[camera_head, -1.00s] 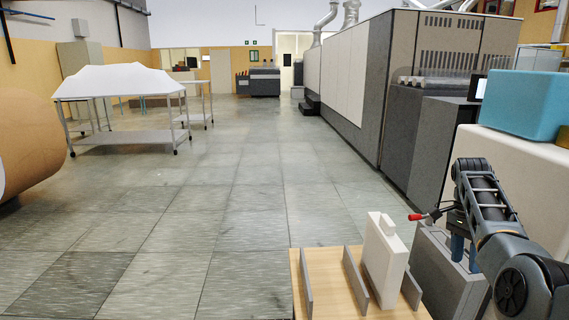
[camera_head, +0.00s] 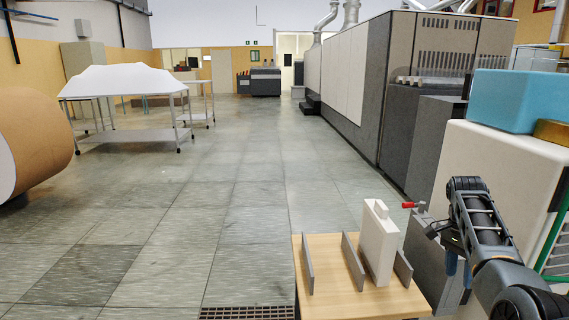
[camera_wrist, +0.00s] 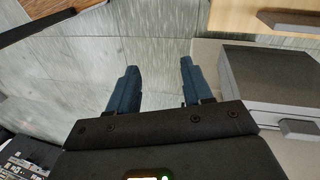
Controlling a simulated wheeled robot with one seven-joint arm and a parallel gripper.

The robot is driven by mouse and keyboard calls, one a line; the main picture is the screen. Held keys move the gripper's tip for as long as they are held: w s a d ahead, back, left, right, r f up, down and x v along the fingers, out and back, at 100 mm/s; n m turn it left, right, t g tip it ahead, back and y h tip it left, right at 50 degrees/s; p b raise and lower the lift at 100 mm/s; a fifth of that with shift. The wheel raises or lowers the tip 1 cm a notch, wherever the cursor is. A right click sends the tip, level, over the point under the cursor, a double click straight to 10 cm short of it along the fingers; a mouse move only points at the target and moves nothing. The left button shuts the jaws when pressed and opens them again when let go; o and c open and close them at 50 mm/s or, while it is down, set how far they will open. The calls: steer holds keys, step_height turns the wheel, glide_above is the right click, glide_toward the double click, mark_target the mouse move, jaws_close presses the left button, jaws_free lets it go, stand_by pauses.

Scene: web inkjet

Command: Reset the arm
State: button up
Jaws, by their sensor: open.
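My gripper (camera_head: 458,268) hangs at the lower right of the head view, at the end of my dark arm, to the right of a small wooden table. In the wrist view my gripper (camera_wrist: 155,84) shows two blue fingers spread apart with nothing between them. Only floor shows beyond the fingertips. A white flat box (camera_head: 378,243) stands upright on the wooden table (camera_head: 330,297) between grey dividers, apart from my gripper.
A grey box-shaped unit (camera_wrist: 270,75) lies close to the right of my fingers in the wrist view. A blue box (camera_head: 515,100) sits on a white machine (camera_head: 500,165) behind my arm. A paper roll (camera_head: 45,140) and a white-topped cart (camera_head: 125,82) stand left. The middle floor is clear.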

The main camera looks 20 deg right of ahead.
steer(key=s+a+f+n+t+h, duration=0.1)
steer(key=s+a+f+n+t, duration=0.2)
steer(key=f, duration=0.6)
steer(key=s+a+f+n+h, duration=0.25)
steer(key=a+f, duration=0.25)
steer(key=f, duration=0.4)
steer(key=s+a+f+n+t, duration=0.5)
steer(key=s+a, duration=0.6)
steer(key=s, duration=0.1)
steer(key=s+a+r+n+t+y, duration=0.1)
steer(key=s+a+r+n+t, duration=0.1)
steer(key=s+a+r, duration=0.4)
steer(key=s+a+r+n+t, duration=0.3)
steer(key=s+a, duration=0.2)
steer(key=s, duration=0.3)
steer(key=s+a+r+n+t+y, duration=0.1)
steer(key=s+a+r, duration=0.1)
steer(key=r, duration=0.5)
steer(key=s+a+r+n+t, duration=0.1)
steer(key=s+a+r+t, duration=0.1)
steer(key=s+r, duration=0.2)
steer(key=s+a+r+n+t+y, duration=0.1)
steer(key=s+r, duration=0.3)
steer(key=r, duration=0.7)
steer(key=shift+a+y, duration=0.35)
steer(key=shift+a, duration=0.35)
steer(key=shift+s+n, duration=0.1)
steer(key=shift+n, duration=0.15)
